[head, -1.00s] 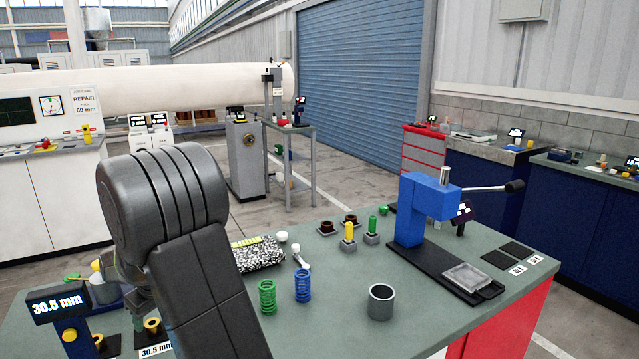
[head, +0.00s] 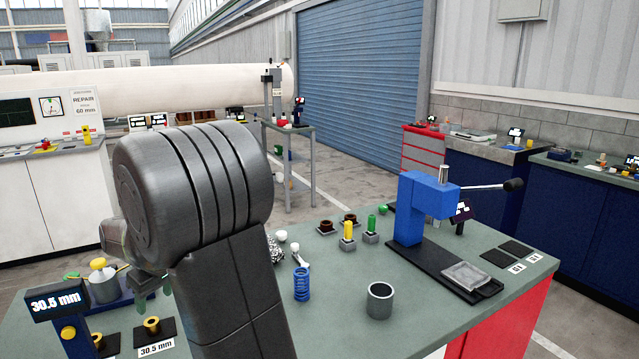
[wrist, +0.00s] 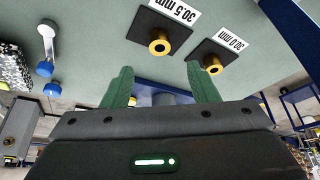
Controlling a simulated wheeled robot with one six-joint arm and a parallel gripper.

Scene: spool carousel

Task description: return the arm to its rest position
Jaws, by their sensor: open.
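My arm (head: 235,290) rises large and dark in the left half of the head view and hides part of the bench behind it. My gripper (wrist: 160,85) shows in the wrist view with its two green fingers wide apart and nothing between them. In the head view only a bit of a green finger shows left of the arm. Beyond the fingers, two brass bushings sit on dark pads on the bench, one by the 30.5 mm label (wrist: 174,11) and one by the 30.0 mm label (wrist: 225,39). The gripper is apart from both.
A blue press (head: 425,210) with a long lever stands at the back right of the green bench (head: 420,320). A grey cup (head: 380,300), a blue spring (head: 302,284) and yellow and green pegs stand near the middle. A 30.5 mm display (head: 56,301) stands at the left.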

